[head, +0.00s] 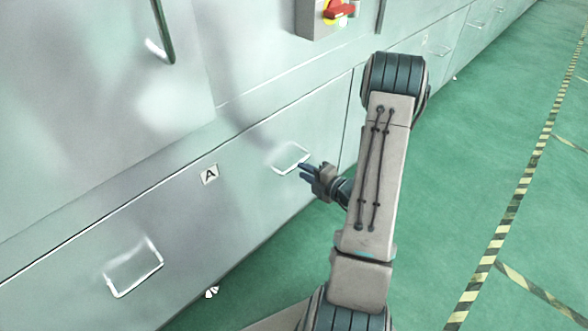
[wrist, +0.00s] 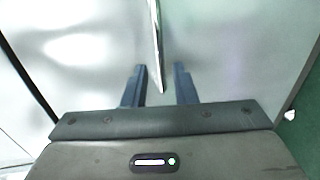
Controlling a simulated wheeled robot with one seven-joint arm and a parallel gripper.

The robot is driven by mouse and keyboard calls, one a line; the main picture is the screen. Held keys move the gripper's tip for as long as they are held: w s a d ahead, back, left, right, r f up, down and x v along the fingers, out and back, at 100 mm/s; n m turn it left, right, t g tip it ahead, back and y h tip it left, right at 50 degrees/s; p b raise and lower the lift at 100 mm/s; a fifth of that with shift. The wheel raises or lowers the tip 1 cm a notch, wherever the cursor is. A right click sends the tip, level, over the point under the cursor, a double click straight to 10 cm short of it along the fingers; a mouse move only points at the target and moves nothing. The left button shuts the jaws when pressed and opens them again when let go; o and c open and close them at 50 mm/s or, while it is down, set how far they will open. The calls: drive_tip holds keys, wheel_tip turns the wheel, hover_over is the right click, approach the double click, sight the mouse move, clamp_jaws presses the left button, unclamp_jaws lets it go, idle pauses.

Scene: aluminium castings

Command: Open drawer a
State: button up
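Drawer a (head: 232,196) is a long, low grey metal front with a white label "A" (head: 209,174). It looks shut, its front flush with the cabinet. It carries two bright wire handles, a left one (head: 138,285) and a right one (head: 290,171). My gripper (head: 303,170) is at the right handle, fingers pointing at the drawer front. I see no finger closed on the bar.
A control box with a red switch (head: 338,10) is fixed to the cabinet above. A dark vertical bar handle (head: 164,32) is on the upper panel. More drawers continue to the upper right. The green floor (head: 480,170) is clear, with yellow-black tape lines (head: 497,240).

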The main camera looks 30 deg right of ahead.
sight(295, 166)
drive_tip(key=x, duration=0.5)
drive_tip(key=shift+b, duration=0.35)
clamp_jaws()
drive_tip(key=shift+s, duration=0.1)
